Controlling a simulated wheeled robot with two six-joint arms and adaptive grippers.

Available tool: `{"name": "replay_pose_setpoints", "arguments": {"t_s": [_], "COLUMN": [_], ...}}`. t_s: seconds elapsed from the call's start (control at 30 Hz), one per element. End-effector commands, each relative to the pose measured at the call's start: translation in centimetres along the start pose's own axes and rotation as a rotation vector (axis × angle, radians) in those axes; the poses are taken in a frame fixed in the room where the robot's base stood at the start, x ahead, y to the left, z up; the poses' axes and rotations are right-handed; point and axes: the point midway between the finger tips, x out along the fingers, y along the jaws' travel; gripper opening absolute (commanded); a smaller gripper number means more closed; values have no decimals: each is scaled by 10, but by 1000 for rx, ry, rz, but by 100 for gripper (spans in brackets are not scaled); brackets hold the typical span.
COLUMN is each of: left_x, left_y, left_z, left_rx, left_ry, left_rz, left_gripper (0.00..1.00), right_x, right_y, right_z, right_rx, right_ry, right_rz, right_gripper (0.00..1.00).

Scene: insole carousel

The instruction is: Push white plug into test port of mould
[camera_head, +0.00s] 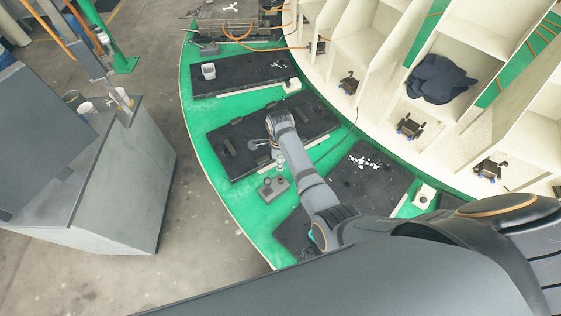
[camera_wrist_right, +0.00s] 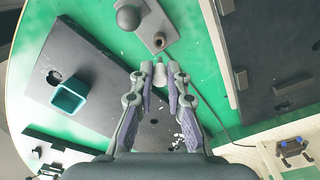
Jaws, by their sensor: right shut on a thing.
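My right gripper (camera_head: 277,156) hangs over the green carousel, beside a dark mould plate (camera_head: 235,150). In the right wrist view my gripper (camera_wrist_right: 160,75) is shut on a small white plug (camera_wrist_right: 160,74) between its fingertips. Just past the plug lies a grey block (camera_wrist_right: 150,28) with a dark ball knob (camera_wrist_right: 128,17) and a small ringed port (camera_wrist_right: 159,41). The plug appears apart from that port. The grey block also shows in the head view (camera_head: 273,190), below the gripper. My left gripper is not in view.
A teal square cup (camera_wrist_right: 70,97) stands on another dark plate (camera_wrist_right: 95,75). A light cup (camera_head: 208,71) stands on a far plate. Cream shelf compartments (camera_head: 370,50) rise at right. A grey cabinet (camera_head: 125,185) stands left, across bare floor (camera_head: 205,225).

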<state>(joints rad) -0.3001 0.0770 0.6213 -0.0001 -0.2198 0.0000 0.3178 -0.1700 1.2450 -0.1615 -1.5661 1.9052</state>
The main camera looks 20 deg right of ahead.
Motion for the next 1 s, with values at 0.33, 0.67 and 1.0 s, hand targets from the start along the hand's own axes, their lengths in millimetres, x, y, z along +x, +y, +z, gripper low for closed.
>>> {"name": "replay_pose_setpoints", "arguments": {"t_s": [0.33, 0.67, 1.0], "left_x": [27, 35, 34], "left_y": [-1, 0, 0], "left_z": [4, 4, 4], "left_rx": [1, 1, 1], "left_ry": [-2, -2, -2], "left_rz": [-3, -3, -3], "left_gripper": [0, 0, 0], "right_x": [40, 54, 53], "right_y": [0, 0, 0], "right_z": [-1, 0, 0], "right_rx": [0, 0, 0], "right_ry": [1, 0, 1], "right_rz": [1, 1, 1], "right_gripper": [0, 0, 0]}}
